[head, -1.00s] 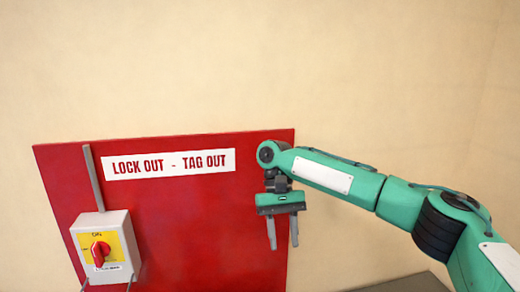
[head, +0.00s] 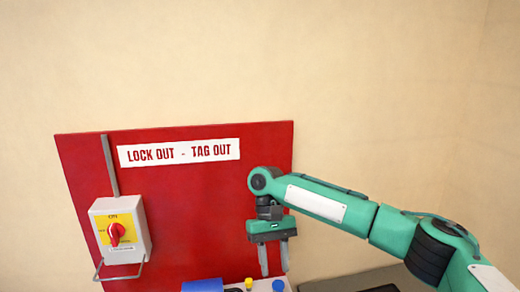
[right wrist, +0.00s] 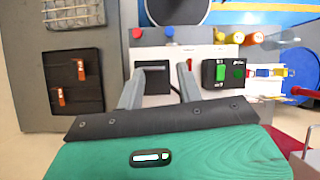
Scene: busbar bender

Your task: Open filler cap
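My right gripper (head: 275,272) hangs in front of the red panel in the head view, fingers pointing down, open and empty. In the right wrist view its two fingers (right wrist: 161,76) stand apart over a white surface with a dark square opening between them. Small caps show there: a red one (right wrist: 138,34), a blue one (right wrist: 170,34) and a yellow one (right wrist: 219,36). In the head view a yellow cap (head: 248,284) and a blue one (head: 278,286) show at the bottom edge below the gripper. I cannot tell which is the filler cap. My left gripper is not in view.
The red lock-out board (head: 190,220) carries a switch box (head: 119,232) with a red knob. In the right wrist view a black panel with orange levers (right wrist: 73,82), a green-button box (right wrist: 221,73) and a wire basket (right wrist: 72,12) surround the white surface.

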